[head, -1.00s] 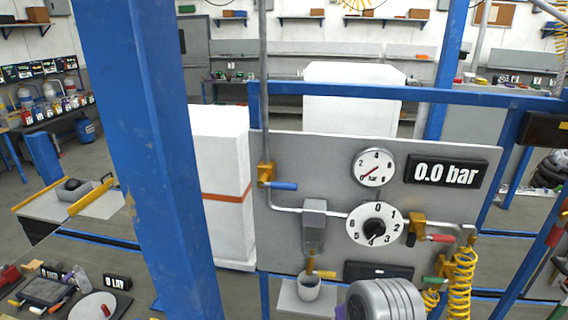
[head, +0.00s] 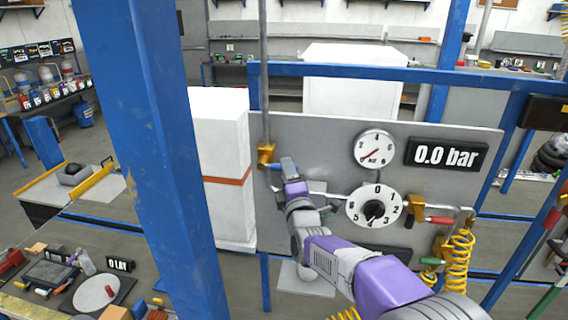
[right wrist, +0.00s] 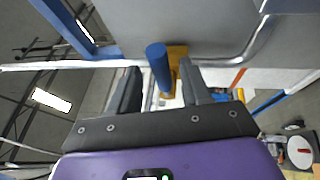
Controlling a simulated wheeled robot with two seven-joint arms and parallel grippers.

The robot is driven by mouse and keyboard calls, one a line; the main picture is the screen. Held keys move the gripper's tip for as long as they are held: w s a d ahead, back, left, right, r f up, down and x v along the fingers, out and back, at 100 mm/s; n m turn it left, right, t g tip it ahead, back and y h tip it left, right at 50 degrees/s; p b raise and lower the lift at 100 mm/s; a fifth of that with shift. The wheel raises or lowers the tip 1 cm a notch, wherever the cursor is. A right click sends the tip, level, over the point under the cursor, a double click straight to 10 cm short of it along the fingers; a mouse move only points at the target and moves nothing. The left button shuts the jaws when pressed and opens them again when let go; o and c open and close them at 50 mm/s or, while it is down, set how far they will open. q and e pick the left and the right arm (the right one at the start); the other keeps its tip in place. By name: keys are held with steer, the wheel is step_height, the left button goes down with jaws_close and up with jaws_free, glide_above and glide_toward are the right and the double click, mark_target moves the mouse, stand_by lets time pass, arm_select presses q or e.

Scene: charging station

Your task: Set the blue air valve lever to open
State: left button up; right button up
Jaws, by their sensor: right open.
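The blue air valve lever (right wrist: 157,66) shows in the right wrist view between the jaws of my right gripper (right wrist: 158,88). The jaws stand apart on either side of it; I cannot tell whether either touches it. The lever's yellow valve body (right wrist: 177,62) is just behind it. In the head view this valve body (head: 265,154) sits on the vertical pipe at the panel's left edge. My open right gripper (head: 284,168) is right beside it and hides most of the lever. My left gripper is not in view.
The grey panel (head: 320,135) carries a round gauge (head: 375,149), a display (head: 446,154) reading 0.0 bar, a numbered dial (head: 374,207) and a red-handled valve (head: 438,221). A blue post (head: 140,150) stands left. A bench with tools is at lower left.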

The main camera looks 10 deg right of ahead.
steer(key=shift+w+r+p, duration=0.2)
steer(key=shift+w, duration=0.85)
steer(key=shift+w+r+p, duration=0.15)
steer(key=shift+w, duration=0.9)
jaws_close()
